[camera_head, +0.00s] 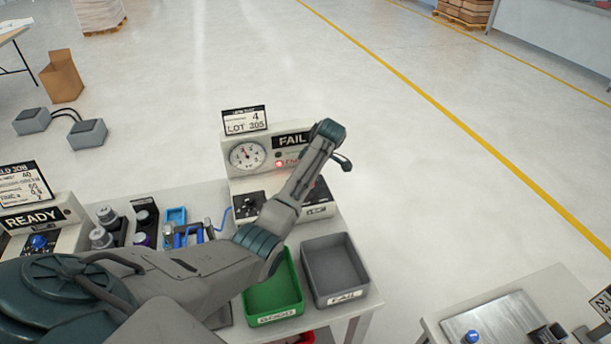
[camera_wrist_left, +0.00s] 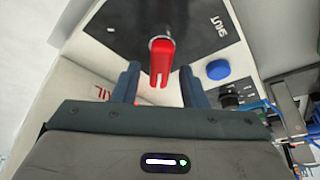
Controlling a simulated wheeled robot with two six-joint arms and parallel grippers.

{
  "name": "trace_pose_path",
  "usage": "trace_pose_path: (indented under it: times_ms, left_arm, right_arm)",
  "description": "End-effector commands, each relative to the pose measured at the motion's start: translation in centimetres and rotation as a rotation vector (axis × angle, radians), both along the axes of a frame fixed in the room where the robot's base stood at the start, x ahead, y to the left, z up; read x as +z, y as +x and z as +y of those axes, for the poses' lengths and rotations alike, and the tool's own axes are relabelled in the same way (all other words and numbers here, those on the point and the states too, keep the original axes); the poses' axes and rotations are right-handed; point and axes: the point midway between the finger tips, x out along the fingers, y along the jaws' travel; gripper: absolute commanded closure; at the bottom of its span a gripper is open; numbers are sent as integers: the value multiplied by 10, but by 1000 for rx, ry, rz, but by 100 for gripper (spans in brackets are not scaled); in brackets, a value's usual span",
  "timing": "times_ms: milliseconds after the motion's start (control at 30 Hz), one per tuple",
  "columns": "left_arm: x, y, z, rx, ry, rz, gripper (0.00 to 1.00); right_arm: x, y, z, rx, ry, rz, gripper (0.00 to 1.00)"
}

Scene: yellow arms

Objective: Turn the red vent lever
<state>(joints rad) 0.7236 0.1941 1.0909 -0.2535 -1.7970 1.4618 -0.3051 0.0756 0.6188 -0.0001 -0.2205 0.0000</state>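The red lever (camera_wrist_left: 160,62) shows in the left wrist view, on a dark plate on the pale face of a tester. My left gripper (camera_wrist_left: 159,84) is open there, with one finger on each side of the lever and a gap visible on both sides. In the head view the tester (camera_head: 248,182) has a gauge, a FAIL display and a lit red lamp. My left arm crosses in front of it and hides the lever and the gripper. My right gripper is in neither view.
A green bin (camera_head: 275,290) and a grey FAIL bin (camera_head: 336,268) stand in front of the tester. Blue-handled tools (camera_head: 188,235) and small canisters lie to its left. A blue button (camera_wrist_left: 218,69) is right of the lever in the wrist view.

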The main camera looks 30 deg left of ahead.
Motion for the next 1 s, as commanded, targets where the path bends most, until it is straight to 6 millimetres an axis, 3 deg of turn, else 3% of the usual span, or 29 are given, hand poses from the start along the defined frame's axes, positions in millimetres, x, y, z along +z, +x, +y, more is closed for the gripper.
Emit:
trace_pose_path:
  times_ms: [33,167,200,567,1000]
  left_arm:
    - [0,0,0,0,0,0,72]
    - [0,0,0,0,0,0,97]
    - [0,0,0,0,0,0,100]
    - [2,1,0,-51,0,0,100]
    - [4,5,-1,-385,-1,1,100]
  right_arm:
    - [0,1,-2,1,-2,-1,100]
    - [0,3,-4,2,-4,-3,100]
    - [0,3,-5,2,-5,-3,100]
    - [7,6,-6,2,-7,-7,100]
    - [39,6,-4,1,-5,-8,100]
